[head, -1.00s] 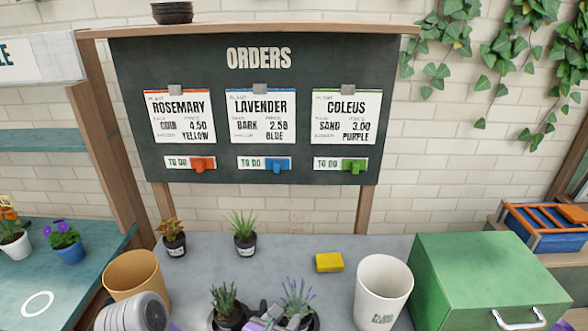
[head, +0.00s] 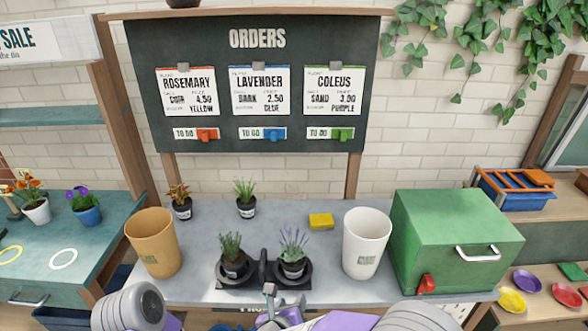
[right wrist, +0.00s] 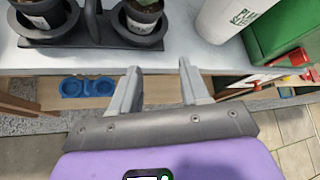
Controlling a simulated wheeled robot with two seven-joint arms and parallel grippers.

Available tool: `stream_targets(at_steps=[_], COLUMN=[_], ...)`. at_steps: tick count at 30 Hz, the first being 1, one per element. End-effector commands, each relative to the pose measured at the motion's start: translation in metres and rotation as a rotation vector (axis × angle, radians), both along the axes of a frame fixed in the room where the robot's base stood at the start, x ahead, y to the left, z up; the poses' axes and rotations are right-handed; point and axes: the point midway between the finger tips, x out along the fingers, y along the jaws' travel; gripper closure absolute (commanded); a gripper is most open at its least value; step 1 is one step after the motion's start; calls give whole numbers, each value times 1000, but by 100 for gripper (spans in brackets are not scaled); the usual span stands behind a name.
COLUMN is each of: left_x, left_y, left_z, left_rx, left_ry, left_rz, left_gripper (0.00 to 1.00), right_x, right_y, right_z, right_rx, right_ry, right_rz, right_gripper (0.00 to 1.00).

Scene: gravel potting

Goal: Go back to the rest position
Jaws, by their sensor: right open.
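My right gripper (head: 272,302) is in front of the grey table's front edge, below the dark two-pot holder (head: 264,277). In the right wrist view its two fingers (right wrist: 160,70) are apart, with nothing between them. The rosemary pot (head: 232,262) and the lavender pot (head: 293,266) stand upright in the holder, apart from the gripper. My left arm shows at the bottom left, but its gripper is out of view.
On the table stand a tan pot (head: 153,245), a white pot (head: 366,245), a yellow sponge (head: 320,221), two small potted plants behind and a green box (head: 440,245). An orders board (head: 250,80) stands behind. Coloured saucers (head: 527,281) lie at right.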

Motion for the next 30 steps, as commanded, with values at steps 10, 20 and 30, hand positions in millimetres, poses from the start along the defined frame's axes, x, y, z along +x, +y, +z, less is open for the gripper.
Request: stream_targets(at_steps=[10,20,30], left_x=[-1,-1,-1], left_y=[0,0,0], left_z=[0,0,0], left_rx=[0,0,0], left_ry=[2,2,2], left_rz=[-1,-1,-1], left_gripper=[55,55,55], right_x=[10,-88,-178], right_y=[-55,-100,-106], right_z=[-125,-256,-291], right_rx=[-586,-987,-1084], right_ry=[355,516,231], right_rz=[649,1692,2317], right_gripper=[54,54,54])
